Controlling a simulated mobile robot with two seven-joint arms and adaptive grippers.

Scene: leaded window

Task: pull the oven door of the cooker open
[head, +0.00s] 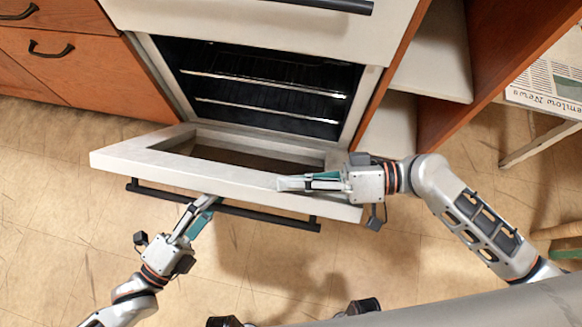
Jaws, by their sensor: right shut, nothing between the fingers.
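The white oven door (130,158) of the cooker is swung far down and out, with its window frame and the open oven cavity (265,85) behind it showing. Its black bar handle (265,213) runs along the door's outer side, facing me. My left gripper (213,202) reaches up from the lower left, with its fingertips at the handle; whether they close around the bar is hard to see. My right gripper (282,184) comes in from the right and lies across the right half of the door. It is shut and empty; whether it touches the door is unclear.
Wire racks (265,80) show in the dark oven. Wooden drawers (75,65) stand at the left, and an open wooden shelf unit (492,60) at the right. A newspaper (550,80) lies on a light table at the far right. The tiled floor (60,200) at the left is clear.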

